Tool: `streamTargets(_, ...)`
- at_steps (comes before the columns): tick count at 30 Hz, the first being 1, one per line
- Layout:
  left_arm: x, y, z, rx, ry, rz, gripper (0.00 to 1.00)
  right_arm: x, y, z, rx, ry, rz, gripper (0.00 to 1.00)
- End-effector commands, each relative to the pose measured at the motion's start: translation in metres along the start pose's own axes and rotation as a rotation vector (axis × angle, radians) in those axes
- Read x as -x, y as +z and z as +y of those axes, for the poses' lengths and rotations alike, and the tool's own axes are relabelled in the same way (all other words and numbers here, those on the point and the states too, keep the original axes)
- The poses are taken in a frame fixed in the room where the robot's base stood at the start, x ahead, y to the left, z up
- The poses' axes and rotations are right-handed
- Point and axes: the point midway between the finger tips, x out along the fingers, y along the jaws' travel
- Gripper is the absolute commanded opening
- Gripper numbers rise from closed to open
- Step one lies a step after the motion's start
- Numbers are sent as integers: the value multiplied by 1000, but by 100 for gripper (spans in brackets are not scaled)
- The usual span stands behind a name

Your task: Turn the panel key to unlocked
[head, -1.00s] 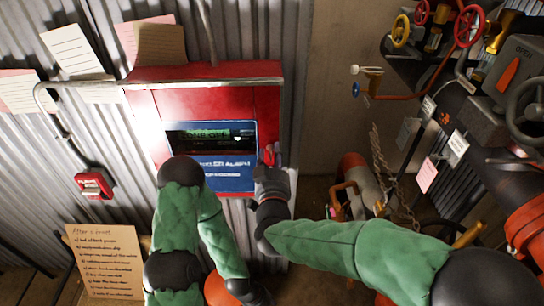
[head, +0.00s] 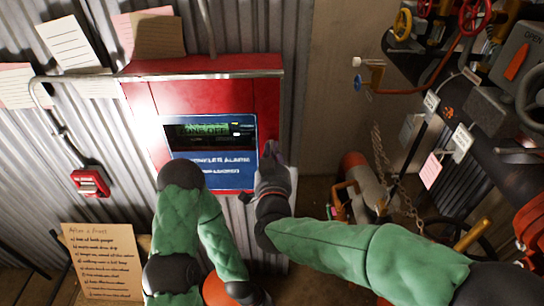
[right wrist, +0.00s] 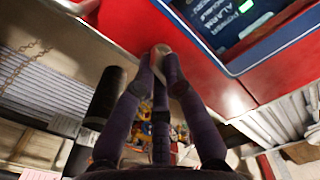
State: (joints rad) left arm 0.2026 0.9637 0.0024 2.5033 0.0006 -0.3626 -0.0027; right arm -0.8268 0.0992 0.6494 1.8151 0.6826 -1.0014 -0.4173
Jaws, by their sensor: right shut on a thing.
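The red alarm panel (head: 200,92) hangs on the corrugated wall, with a lit blue-framed display (head: 212,171) in its face. It also shows in the right wrist view (right wrist: 120,22). My right gripper (head: 271,152) is at the panel's lower right side, right of the display. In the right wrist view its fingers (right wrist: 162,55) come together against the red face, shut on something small. The key is hidden at the fingertips, so its turn position cannot be read. My left arm is bent in front of the panel's lower left; its gripper is not visible.
A red pull station (head: 91,183) is on the wall to the left. A handwritten note (head: 103,262) stands below it. Pipes with valve wheels (head: 474,15) and hanging tags (head: 462,143) fill the right side. Bare wall lies between panel and pipes.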

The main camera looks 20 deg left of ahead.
Motion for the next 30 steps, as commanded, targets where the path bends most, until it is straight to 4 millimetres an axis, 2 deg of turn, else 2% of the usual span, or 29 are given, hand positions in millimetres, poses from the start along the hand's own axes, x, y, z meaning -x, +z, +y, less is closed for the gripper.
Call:
streamTargets(3,-15,0,-5,0,0,0,40,0,3,1,-112,-1,3,0)
streamTargets(30,-92,-3,-33,0,0,0,40,0,8,2,-961,-1,0,0)
